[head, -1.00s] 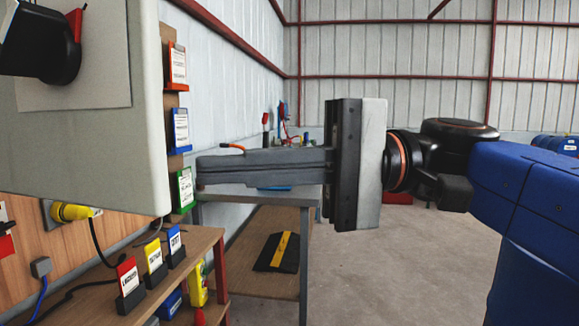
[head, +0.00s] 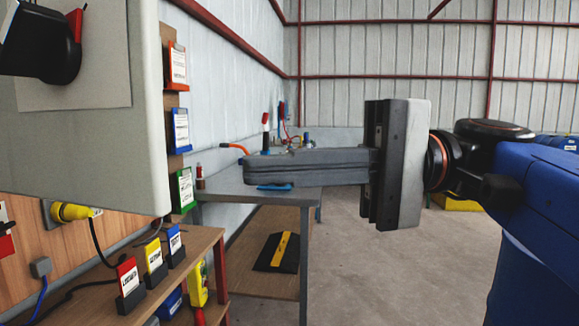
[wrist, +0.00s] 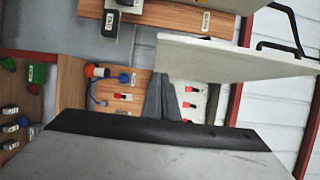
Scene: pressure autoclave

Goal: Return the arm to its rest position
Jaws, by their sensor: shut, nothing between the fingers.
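My gripper (head: 262,168) is at the middle of the head view, held sideways with its fingers pointing left. The fingers lie together with nothing between them. In that view they overlap the grey workbench (head: 225,190) behind; I cannot tell the gap in depth. The blue arm (head: 550,200) reaches in from the right edge. In the wrist view the fingers (wrist: 165,98) point up the picture, in front of a wooden board.
A pale cabinet (head: 90,140) with a black knob (head: 42,42) fills the left. Orange, blue and green tag holders (head: 181,190) line its side. A low wooden shelf (head: 185,262) bears red, yellow and blue tags. Open floor (head: 390,280) lies at right.

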